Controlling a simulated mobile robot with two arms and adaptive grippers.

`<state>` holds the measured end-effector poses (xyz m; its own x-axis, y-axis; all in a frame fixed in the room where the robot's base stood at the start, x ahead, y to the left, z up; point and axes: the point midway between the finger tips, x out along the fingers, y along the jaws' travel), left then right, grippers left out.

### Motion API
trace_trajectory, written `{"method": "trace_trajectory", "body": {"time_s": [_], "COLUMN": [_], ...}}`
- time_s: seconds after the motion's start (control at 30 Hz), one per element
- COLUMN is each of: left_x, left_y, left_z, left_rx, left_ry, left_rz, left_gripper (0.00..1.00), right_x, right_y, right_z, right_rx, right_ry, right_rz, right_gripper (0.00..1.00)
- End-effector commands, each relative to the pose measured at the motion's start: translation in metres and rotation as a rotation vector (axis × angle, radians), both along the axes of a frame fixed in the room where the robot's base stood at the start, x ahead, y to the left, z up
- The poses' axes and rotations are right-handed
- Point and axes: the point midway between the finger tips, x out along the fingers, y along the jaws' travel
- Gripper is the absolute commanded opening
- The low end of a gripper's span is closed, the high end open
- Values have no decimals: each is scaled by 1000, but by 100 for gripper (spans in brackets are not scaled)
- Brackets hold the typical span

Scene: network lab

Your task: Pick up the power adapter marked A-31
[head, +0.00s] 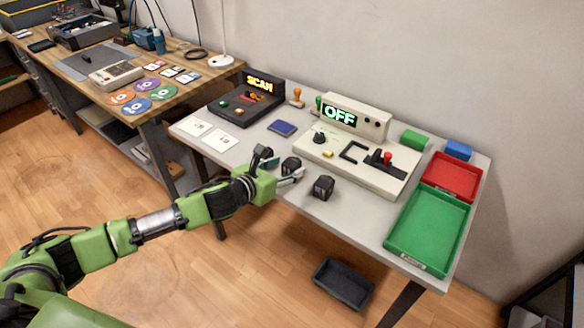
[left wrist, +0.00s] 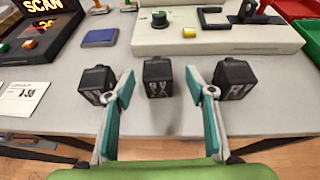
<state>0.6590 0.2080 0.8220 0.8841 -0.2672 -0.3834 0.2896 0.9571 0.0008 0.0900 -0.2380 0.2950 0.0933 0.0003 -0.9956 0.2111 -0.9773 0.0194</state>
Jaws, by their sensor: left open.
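Three black block-shaped power adapters stand in a row near the front edge of the table: a left one (left wrist: 97,84), a middle one (left wrist: 157,76) and a right one (left wrist: 233,78). They have pale markings on their front faces, too blurred to tell which is A-31. In the head view the middle adapter (head: 291,165) and right adapter (head: 323,187) show; the left one is hard to separate from my gripper. My left gripper (head: 284,169) is open and empty at the table's front edge. In the left wrist view its fingertips (left wrist: 159,82) lie either side of the middle adapter.
Behind the adapters stand a cream console (head: 345,165) reading OFF and a dark SCAN unit (head: 247,102). A blue pad (head: 282,128) and white cards (head: 220,138) lie leftward. Red (head: 453,176) and green (head: 428,230) trays are at right. A black bin (head: 343,284) sits on the floor.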

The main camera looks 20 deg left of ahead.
Motion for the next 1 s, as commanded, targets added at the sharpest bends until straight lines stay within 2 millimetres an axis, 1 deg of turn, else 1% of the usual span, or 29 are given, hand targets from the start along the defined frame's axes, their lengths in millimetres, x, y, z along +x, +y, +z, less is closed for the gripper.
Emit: {"method": "trace_trajectory", "body": {"time_s": [0.1,0.3,0.4,0.63,0.67,0.7,0.77,0.8,0.83,1.0], "left_x": [16,38,41,42,42,42,42,42,42,42], "left_y": [-2,-7,-9,-9,-9,-9,-9,-8,-8,-9], "left_z": [-4,-13,-16,-16,-16,-16,-16,-16,-16,-15], "left_rx": [-3,-2,-2,0,0,0,-1,-1,-1,-2], "left_ry": [-1,-1,-1,-1,-1,-1,-1,-1,-1,-2], "left_rz": [2,2,-1,0,0,0,0,0,0,-1], "left_gripper": [50,50,50,50,42,32,16,6,5,4], "right_x": [0,0,0,0,0,0,0,0,0,0], "right_y": [0,0,1,2,2,3,3,4,4,5], "right_z": [2,2,2,1,1,1,1,1,1,1], "right_rx": [0,1,1,2,3,3,4,5,5,6], "right_ry": [-1,-1,-1,0,1,1,1,1,1,1], "right_rz": [0,1,2,3,3,3,3,2,2,3], "right_gripper": [40,40,40,40,40,40,40,40,40,40]}}
